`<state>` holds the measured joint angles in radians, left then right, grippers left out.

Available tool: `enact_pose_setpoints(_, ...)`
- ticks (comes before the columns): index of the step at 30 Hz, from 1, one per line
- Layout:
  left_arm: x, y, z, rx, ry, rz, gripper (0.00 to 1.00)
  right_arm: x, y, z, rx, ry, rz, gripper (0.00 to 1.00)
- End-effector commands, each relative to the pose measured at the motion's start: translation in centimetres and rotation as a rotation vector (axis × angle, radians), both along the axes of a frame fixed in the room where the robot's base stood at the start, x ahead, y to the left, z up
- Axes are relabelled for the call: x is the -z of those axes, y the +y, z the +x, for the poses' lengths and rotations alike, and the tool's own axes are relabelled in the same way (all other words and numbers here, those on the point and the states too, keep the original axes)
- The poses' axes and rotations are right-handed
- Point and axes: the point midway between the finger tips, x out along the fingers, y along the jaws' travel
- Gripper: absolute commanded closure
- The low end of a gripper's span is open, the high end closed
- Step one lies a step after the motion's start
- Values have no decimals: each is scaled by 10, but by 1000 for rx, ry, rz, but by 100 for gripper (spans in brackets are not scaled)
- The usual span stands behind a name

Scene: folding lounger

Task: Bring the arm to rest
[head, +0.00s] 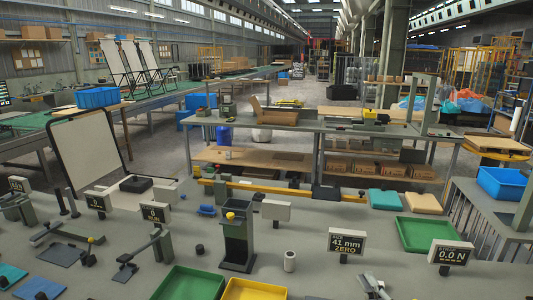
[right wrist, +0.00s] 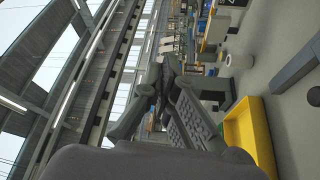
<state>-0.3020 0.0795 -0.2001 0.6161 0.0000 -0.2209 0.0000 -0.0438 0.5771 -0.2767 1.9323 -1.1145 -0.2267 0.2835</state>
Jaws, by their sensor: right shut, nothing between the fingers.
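My right gripper (head: 372,284) shows at the bottom edge of the head view, right of centre, above the grey bench (head: 320,235). Only its front part shows there. In the right wrist view its dark fingers (right wrist: 162,88) are together with nothing between them. It is apart from the white cylinder (head: 290,261) to its left and the display reading 41 mm (head: 346,242) behind it. My left gripper is not in view.
A yellow tray (head: 255,290) and green trays (head: 190,284) (head: 430,235) stand on the bench. A dark grey post (head: 237,240) stands near the middle. A white panel in a black frame (head: 86,150) leans at the left.

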Motion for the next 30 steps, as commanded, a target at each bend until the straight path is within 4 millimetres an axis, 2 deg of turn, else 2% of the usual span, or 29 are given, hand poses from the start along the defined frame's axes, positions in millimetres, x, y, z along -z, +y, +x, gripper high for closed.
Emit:
enact_pose_setpoints(2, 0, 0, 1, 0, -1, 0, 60, 15, -18, -22, 161, 83, 221, 100)
enact_pose_setpoints(5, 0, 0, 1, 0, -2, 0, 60, 52, -40, -59, 370, 254, 464, 100)
enact_pose_setpoints(6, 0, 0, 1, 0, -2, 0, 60, 71, -45, -77, 449, 342, 549, 100)
enact_pose_setpoints(9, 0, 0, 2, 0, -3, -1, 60, 117, -43, -129, 607, 575, 717, 100)
enact_pose_setpoints(12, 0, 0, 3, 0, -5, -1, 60, 146, -32, -172, 694, 761, 810, 100)
enact_pose_setpoints(18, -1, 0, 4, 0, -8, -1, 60, 175, -2, -239, 779, 1048, 908, 100)
enact_pose_setpoints(26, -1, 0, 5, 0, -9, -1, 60, 184, 35, -309, 811, 1345, 972, 100)
enact_pose_setpoints(30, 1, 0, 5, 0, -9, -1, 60, 217, 37, -302, 821, 1365, 962, 100)
